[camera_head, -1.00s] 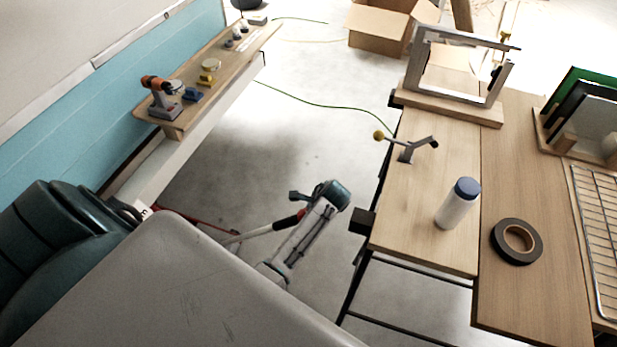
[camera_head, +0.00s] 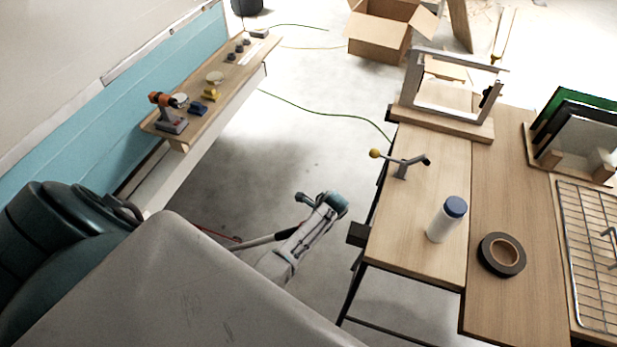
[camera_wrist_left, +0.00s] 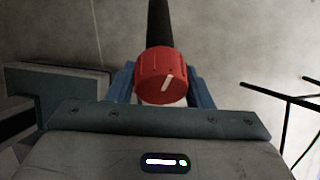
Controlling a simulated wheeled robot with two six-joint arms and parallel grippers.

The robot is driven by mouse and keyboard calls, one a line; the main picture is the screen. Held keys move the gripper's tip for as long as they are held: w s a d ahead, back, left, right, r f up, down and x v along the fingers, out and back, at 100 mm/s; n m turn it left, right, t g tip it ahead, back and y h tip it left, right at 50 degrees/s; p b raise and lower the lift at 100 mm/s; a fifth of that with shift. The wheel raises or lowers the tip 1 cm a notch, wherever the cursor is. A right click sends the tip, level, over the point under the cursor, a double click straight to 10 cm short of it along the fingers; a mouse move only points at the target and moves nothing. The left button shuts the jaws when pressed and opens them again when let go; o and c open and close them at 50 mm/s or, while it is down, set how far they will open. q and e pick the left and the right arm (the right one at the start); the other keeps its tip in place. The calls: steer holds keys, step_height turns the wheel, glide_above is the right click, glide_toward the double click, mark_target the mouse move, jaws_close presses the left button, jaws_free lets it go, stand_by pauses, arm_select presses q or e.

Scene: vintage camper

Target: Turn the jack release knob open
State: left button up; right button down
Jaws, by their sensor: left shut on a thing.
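The jack release knob (camera_wrist_left: 161,75) is a round, ribbed red knob in the left wrist view, with a white pointer line tilted slightly to the right of upright. A black bar (camera_wrist_left: 160,25) extends beyond it. My left gripper (camera_wrist_left: 162,88) is shut on the knob, with its blue fingers on either side. The finger contacts are partly hidden behind the knob and the wrist. In the head view, a grey arm link with a teal end (camera_head: 335,203) shows low over the floor, but its fingers and the knob cannot be made out. My right gripper is not in view.
A wall shelf (camera_head: 215,103) holds small tools. A cardboard box (camera_head: 378,40) stands behind. The floor between is mostly clear, crossed by a green cable (camera_head: 320,112).

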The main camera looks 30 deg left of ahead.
arm_select(q)
steer(key=shift+r+m+g+p, duration=0.2)
steer(key=shift+m+g+p, duration=0.3)
steer(key=shift+m+p, duration=0.65)
steer(key=shift+f+m+g+p, duration=0.15)
steer(key=shift+m+g+p, duration=0.4)
steer(key=shift+m, duration=0.9)
steer(key=o, duration=1)
steer(key=v, duration=1)
steer(key=shift+d+r, duration=0.2)
steer(key=shift+r, duration=0.15)
